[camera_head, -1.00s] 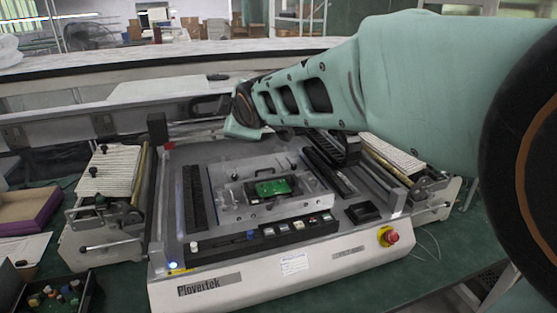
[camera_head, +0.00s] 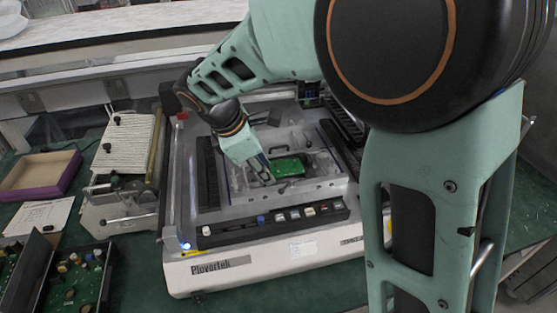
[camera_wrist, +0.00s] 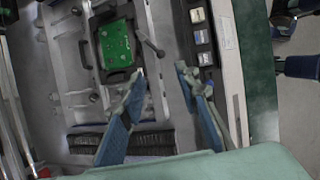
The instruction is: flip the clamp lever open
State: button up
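The green circuit board (camera_head: 286,167) sits in the metal fixture plate (camera_head: 318,183) in the middle of the machine. In the wrist view the green board (camera_wrist: 116,43) lies in a dark nest. A dark lever with a round end (camera_wrist: 151,43), apparently the clamp lever, lies beside the board's right edge. My gripper (camera_head: 264,174) is low over the fixture, left of the board in the head view. In the wrist view my gripper (camera_wrist: 160,76) has its two blue fingers apart with nothing between them. The lever lies just beyond the fingertips; I see no contact. I cannot make out the lever in the head view.
A row of buttons (camera_head: 275,217) runs along the machine's front; it also shows in the wrist view (camera_wrist: 202,38). My arm hides the machine's right side.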

aim_at(280, 190)
jog(key=x, duration=1)
jog(key=shift+d+f, duration=0.1)
jog(key=shift+f, duration=0.15)
